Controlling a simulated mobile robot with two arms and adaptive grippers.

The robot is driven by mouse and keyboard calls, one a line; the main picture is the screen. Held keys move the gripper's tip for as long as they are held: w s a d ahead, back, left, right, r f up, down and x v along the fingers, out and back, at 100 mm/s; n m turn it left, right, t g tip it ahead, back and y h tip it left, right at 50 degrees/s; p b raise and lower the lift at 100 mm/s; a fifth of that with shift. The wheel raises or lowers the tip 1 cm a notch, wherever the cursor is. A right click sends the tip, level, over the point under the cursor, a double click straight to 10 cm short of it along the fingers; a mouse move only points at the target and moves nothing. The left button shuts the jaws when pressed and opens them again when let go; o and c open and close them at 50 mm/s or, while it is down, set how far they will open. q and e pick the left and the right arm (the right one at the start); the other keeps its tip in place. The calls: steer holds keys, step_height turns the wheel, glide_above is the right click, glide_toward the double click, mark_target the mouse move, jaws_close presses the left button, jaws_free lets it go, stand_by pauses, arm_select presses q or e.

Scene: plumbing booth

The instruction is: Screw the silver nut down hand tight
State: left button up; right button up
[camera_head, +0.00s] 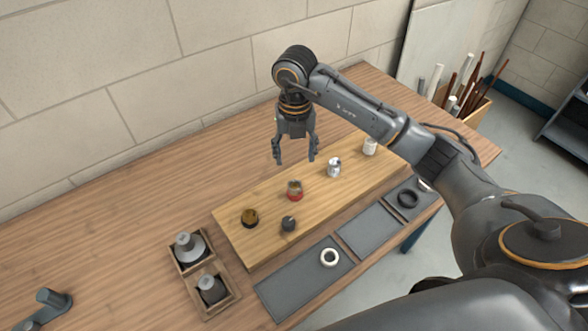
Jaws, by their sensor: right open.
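A silver piece (334,167), which looks like the silver nut, stands on the light wooden board (232,236), right of the board's middle. It is too small to tell its thread or how far down it sits. My right gripper (296,160) hangs above the back edge of the board, fingers pointing down. It is open, with nothing between its fingers. It is left of the silver piece and apart from it. My left gripper is not in view.
The board also bears a red-based fitting (295,190), a brass one (250,217), a dark knob (288,224) and a white cylinder (370,147). A two-part wooden box (235,296) stands left. The table's back left is clear.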

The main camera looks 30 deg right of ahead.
mark_target(295, 185)
step_height(295, 185, down, 9)
steer(key=shift+f+p, duration=0.1)
steer(key=shift+p, duration=1.15)
steer(key=shift+f, duration=0.85)
steer(key=shift+c, duration=0.3)
steer(key=c, duration=1.2)
steer(key=m+p, duration=0.1)
steer(key=m, duration=0.2)
steer(key=shift+m, duration=0.4)
steer(key=shift+m+p, duration=0.55)
steer(key=shift+m, duration=0.55)
steer(key=shift+m, duration=0.3)
